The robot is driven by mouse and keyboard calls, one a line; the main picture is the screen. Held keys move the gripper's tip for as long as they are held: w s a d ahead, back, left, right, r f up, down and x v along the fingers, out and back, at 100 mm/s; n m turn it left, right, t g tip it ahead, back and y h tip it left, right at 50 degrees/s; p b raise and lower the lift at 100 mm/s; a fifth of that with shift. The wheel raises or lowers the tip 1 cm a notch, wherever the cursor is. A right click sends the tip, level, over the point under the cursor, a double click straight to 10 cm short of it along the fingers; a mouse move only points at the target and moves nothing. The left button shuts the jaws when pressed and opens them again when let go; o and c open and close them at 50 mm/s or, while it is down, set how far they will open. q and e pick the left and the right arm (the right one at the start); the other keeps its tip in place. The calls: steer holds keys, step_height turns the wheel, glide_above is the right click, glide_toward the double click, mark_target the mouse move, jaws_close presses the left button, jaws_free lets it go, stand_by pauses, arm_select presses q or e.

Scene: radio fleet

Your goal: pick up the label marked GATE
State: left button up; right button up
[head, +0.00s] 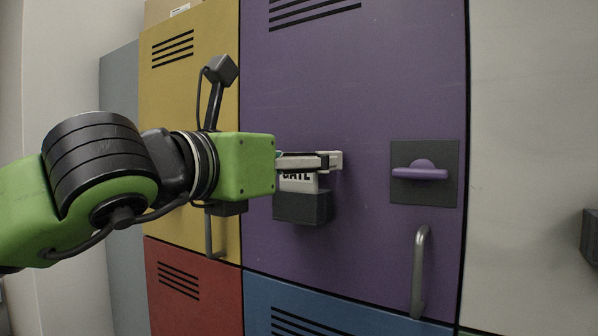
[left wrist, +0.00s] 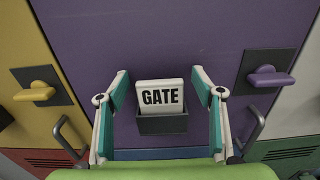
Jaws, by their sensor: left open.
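The white label marked GATE (left wrist: 161,97) stands upright in a dark holder (left wrist: 163,124) on the purple locker door. In the head view the label (head: 298,182) shows just above the holder (head: 303,207), its upper part hidden behind my left gripper (head: 335,161). In the left wrist view the left gripper (left wrist: 159,82) is open, with one finger on each side of the label and a gap on both sides. The label sits between the fingers, apart from them. My right gripper is not in view.
The purple door (head: 355,90) has a purple latch (head: 420,173) on a dark plate and a grey handle (head: 420,270) right of the holder. A yellow door (head: 190,90) is at the left, red and blue doors below, and a pale door (head: 535,150) at the right.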

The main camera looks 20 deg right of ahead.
arm_select(q)
steer(key=shift+w+d, duration=0.1)
steer(key=shift+d, duration=0.05)
steer(key=c, duration=1.1)
steer(key=shift+r, duration=0.1)
